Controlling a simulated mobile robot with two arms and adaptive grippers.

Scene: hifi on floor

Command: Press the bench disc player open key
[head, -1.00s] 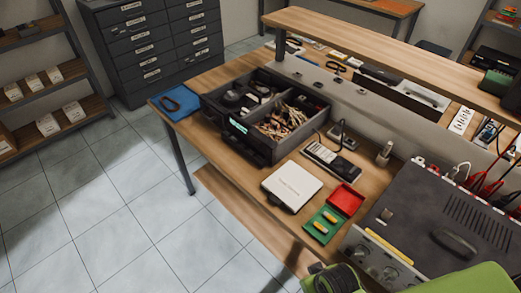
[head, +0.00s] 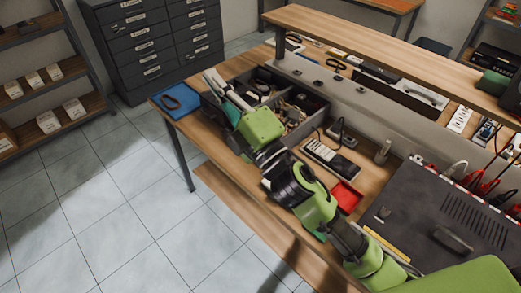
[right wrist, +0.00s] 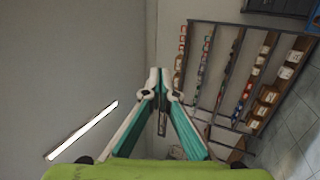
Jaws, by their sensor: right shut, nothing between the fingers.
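A dark device with a lit display stood at the front of the dark bench tray (head: 318,104) in the earlier head view; I cannot tell for sure that it is the disc player. It is now mostly hidden behind my right arm, and I cannot make out any open key. My right gripper (head: 211,76) is shut and empty, raised above the left part of the tray. In the right wrist view its fingers (right wrist: 157,76) meet at the tips and point toward distant shelves. My left gripper is not in view.
The wooden bench holds a blue mat (head: 175,99), a handheld meter (head: 330,158), a red tray (head: 346,197) and a large grey instrument (head: 440,215). A raised shelf (head: 390,50) runs along the back. The tiled floor (head: 110,210) at left is clear.

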